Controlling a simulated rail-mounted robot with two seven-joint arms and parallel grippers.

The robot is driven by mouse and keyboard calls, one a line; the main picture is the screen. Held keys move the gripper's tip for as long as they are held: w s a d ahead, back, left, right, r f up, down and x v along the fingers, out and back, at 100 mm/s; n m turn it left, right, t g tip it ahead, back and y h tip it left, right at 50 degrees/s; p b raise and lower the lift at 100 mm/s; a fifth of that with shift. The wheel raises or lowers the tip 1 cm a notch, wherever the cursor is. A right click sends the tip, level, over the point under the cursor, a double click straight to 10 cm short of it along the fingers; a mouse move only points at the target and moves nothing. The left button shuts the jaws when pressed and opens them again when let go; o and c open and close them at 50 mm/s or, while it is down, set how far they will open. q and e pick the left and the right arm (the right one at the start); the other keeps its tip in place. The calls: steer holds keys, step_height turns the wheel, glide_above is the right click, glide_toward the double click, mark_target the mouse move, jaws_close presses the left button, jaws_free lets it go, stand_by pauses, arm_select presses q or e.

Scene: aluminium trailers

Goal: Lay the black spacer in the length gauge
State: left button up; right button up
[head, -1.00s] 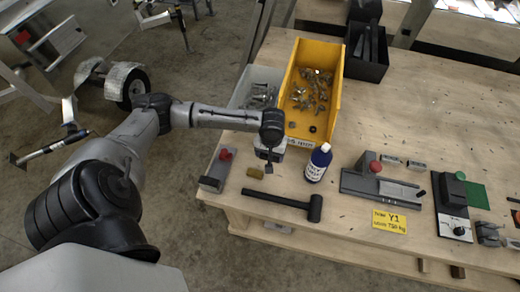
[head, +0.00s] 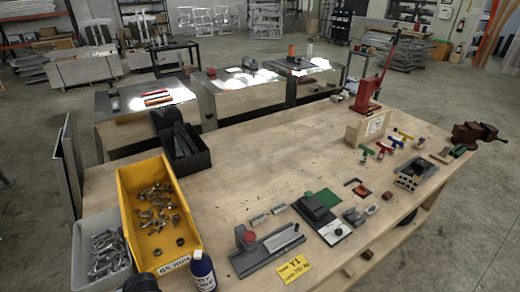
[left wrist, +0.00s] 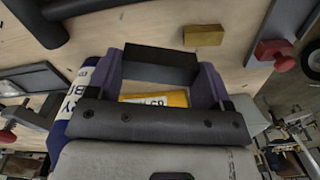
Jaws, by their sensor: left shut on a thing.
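The black spacer (left wrist: 160,66) is a dark block held crosswise between the two fingers of my left gripper (left wrist: 162,72) in the left wrist view. What I take to be the length gauge (head: 268,250) is a grey fixture with a long channel and a red knob, at the front of the bench in the head view. The gauge's channel holds a pale grey bar or slide. My left fingers and the spacer are out of the head view; only a dark part of my arm shows at its bottom edge. My right gripper is in neither view.
A yellow bin (head: 185,235) of metal fittings and a grey bin (head: 82,235) stand left of the gauge. A blue bottle (head: 203,272) stands between bin and gauge. In the left wrist view are a brass block (left wrist: 203,36), a hammer (left wrist: 42,22) and a red-knobbed grey block (left wrist: 262,30).

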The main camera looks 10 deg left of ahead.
arm_select(q)
steer(key=s+d+m, duration=0.2)
steer(key=d, duration=0.2)
steer(key=w+d+r+m, duration=0.1)
steer(key=w+d+r, duration=0.25)
steer(key=r, duration=0.45)
steer(key=w+d+r+m, duration=0.1)
steer(key=w+d+r, duration=0.1)
steer(key=w+r, duration=0.4)
steer(key=w+d+r+m, duration=0.15)
steer(key=w+r, duration=0.25)
steer(key=r, duration=0.5)
steer(key=s+r+p, duration=0.4)
steer(key=r+p, duration=0.4)
steer(key=p, duration=0.2)
steer(key=s+r+p, duration=0.5)
steer(key=r+p, duration=0.4)
steer(key=p, duration=0.1)
steer(key=shift+d, duration=0.45)
